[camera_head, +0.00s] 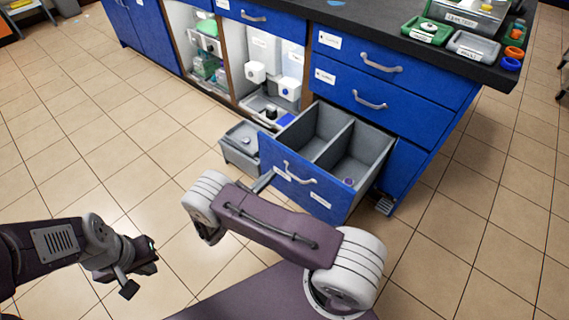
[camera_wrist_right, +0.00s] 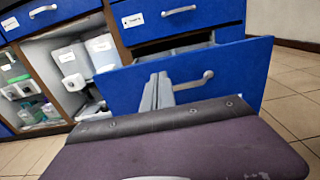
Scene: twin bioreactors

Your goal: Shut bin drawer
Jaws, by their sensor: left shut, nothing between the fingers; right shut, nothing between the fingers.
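The bin drawer (camera_head: 305,190) is the bottom drawer of the blue cabinet and stands pulled out. Its blue front carries a grey handle (camera_head: 300,174) and white labels. Inside are two grey compartments; a small purple-topped item (camera_head: 349,181) lies in the right one. My right gripper (camera_head: 264,181) is shut and empty, close to the left part of the drawer front; contact cannot be told. In the right wrist view its fingers (camera_wrist_right: 158,92) stand before the blue front (camera_wrist_right: 122,90), left of the handle. My left gripper (camera_head: 140,268) is shut and empty over the floor at lower left.
Closed drawers (camera_head: 375,92) sit above the open one. A grey bin (camera_head: 240,145) stands beside it on the left, before open shelves (camera_head: 262,75) with bottles. Trays (camera_head: 473,46) lie on the dark worktop.

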